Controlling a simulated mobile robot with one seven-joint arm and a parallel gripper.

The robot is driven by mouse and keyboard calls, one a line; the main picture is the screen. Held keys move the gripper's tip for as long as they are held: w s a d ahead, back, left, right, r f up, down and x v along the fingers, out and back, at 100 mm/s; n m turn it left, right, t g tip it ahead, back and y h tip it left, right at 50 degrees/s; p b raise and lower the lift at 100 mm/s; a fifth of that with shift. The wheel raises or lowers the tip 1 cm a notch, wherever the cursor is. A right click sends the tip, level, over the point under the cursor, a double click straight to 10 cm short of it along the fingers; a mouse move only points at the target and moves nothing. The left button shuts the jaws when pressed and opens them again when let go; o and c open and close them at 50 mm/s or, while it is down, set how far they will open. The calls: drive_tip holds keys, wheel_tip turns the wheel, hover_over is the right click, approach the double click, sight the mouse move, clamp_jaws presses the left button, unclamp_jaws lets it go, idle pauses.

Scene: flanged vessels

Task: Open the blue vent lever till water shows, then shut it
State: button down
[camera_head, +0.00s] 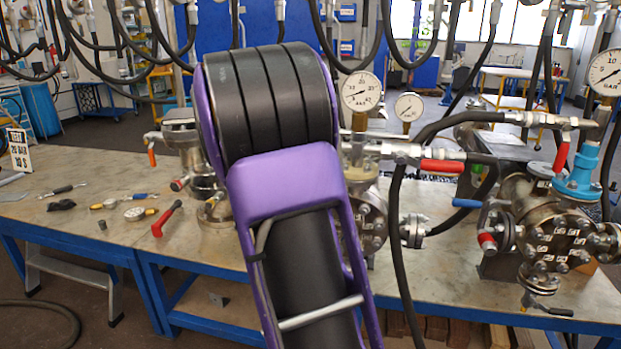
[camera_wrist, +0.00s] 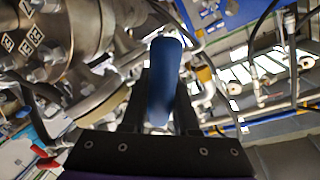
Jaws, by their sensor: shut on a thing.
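In the wrist view a blue lever handle (camera_wrist: 164,75) stands between the fingers of my gripper (camera_wrist: 161,100), which is shut on it. Beside it on the left is a metal flange (camera_wrist: 40,45) with bolts and small printed labels. In the head view my own arm covers the middle, and my gripper is hidden behind it. I see no water at any outlet.
Vessels, hoses, red levers (camera_head: 443,166) and pressure gauges (camera_head: 361,91) crowd the bench (camera_head: 110,205) right of my arm. A red-handled tool (camera_head: 168,217) and small tools lie at left. A sign (camera_head: 18,150) stands at the left edge.

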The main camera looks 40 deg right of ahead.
drive_tip(key=shift+w+a+r+m+y+b, duration=0.25)
drive_tip(key=shift+w+r+m+b, duration=0.1)
drive_tip(key=shift+m, duration=0.35)
drive_tip(key=shift+w+a+r+m+y+b, duration=0.2)
drive_tip(key=shift+a+m+b, duration=0.1)
drive_tip(key=shift+m, duration=0.4)
drive_tip(key=c, duration=0.9)
unclamp_jaws()
drive_tip(key=shift+c, duration=0.2)
drive_tip(key=p+v, duration=0.1)
drive_tip(key=v, duration=1.6)
drive_tip(key=shift+s+f+p, duration=0.2)
drive_tip(key=shift+s+p, duration=0.05)
drive_tip(key=shift+p, duration=0.15)
drive_tip(key=shift+a, duration=0.1)
